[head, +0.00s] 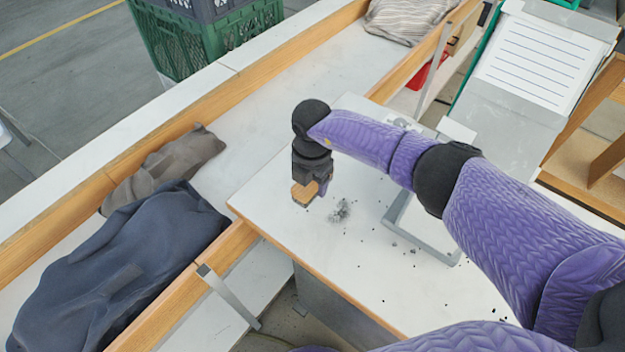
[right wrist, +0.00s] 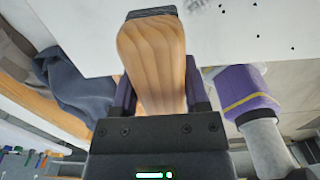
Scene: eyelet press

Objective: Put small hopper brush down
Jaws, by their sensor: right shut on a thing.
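The small hopper brush has a pale wooden body and shows in the head view (head: 304,193) at the lower end of my right gripper (head: 319,183). In the right wrist view the wooden brush (right wrist: 155,55) stands between the two fingers of my right gripper (right wrist: 158,90), which is shut on it. A dark strip, likely the bristles, shows at its far end. The brush is over the left part of the white table (head: 285,205); I cannot tell whether it touches the top. My left gripper is not in view.
A small heap of dark bits (head: 340,210) lies just right of the brush, with loose specks around. A grey metal frame (head: 425,240) stands further right, partly behind my arm. Dark blue cloth (head: 110,270) and grey-brown cloth (head: 165,165) lie left. The table's near left is mostly clear.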

